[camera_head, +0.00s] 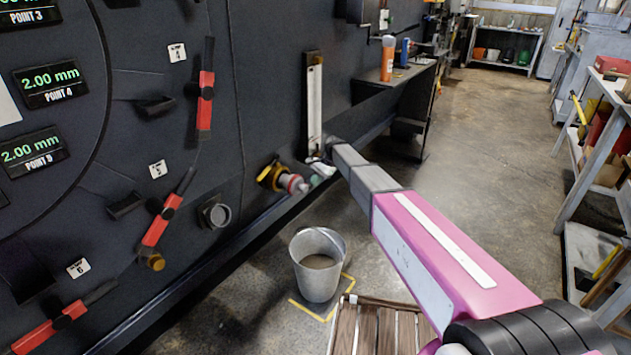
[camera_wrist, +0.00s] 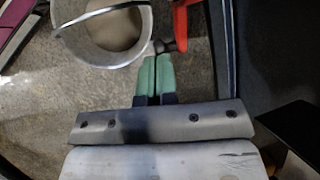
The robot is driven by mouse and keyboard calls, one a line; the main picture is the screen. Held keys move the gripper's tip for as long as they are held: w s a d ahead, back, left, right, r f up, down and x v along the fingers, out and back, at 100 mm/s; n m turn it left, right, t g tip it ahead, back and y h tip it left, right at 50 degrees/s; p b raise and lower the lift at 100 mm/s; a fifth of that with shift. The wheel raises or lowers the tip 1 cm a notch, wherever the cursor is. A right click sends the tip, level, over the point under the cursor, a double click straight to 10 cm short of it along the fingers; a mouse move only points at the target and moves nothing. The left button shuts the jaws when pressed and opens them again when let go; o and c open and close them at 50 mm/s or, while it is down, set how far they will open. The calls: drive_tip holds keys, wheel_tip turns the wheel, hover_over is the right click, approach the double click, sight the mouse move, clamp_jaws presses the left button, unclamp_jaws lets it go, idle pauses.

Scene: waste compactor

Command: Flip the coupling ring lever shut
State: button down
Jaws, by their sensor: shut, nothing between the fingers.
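The hose coupling (camera_head: 290,182) sticks out low from the dark machine wall, with a yellow part at the wall, a silver body and a red ring. Its lever cannot be made out clearly in the head view. My gripper (camera_head: 314,181) is just right of the coupling, partly hidden by my arm. In the wrist view, its green fingers (camera_wrist: 155,76) are shut together and empty. A red part (camera_wrist: 182,24) with a small dark grey end (camera_wrist: 166,46) lies right at the fingertips; whether they touch, I cannot tell.
A metal bucket (camera_head: 318,264) stands on the floor below the coupling, inside yellow markings; it also shows in the wrist view (camera_wrist: 146,20). A wooden pallet (camera_head: 375,325) lies in front. A capped pipe (camera_head: 214,214) and red-handled levers (camera_head: 162,220) are on the wall to the left.

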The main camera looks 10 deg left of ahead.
drive_tip(key=shift+f, duration=0.3)
drive_tip(key=w+d+f+v, duration=0.1)
drive_tip(key=w+v, duration=0.1)
drive_tip(key=v, duration=1.2)
drive_tip(key=shift+w, duration=0.15)
drive_tip(key=shift+d+f, duration=0.1)
drive_tip(key=s+d+f+n+t+h, duration=0.1)
drive_tip(key=s+d+f, duration=0.2)
drive_tip(key=s+d, duration=0.8)
drive_tip(key=s+d+f+n+t+h, duration=0.1)
drive_tip(key=s+d+f+n+h, duration=0.1)
drive_tip(key=s+d, duration=1)
drive_tip(key=s+d+f+n+t+h, duration=0.1)
drive_tip(key=s+d+f, duration=0.4)
drive_tip(key=s+d, duration=0.6)
drive_tip(key=shift+s+d+n+t+h, duration=0.35)
drive_tip(key=shift+d+n, duration=0.25)
drive_tip(key=shift+d, duration=0.3)
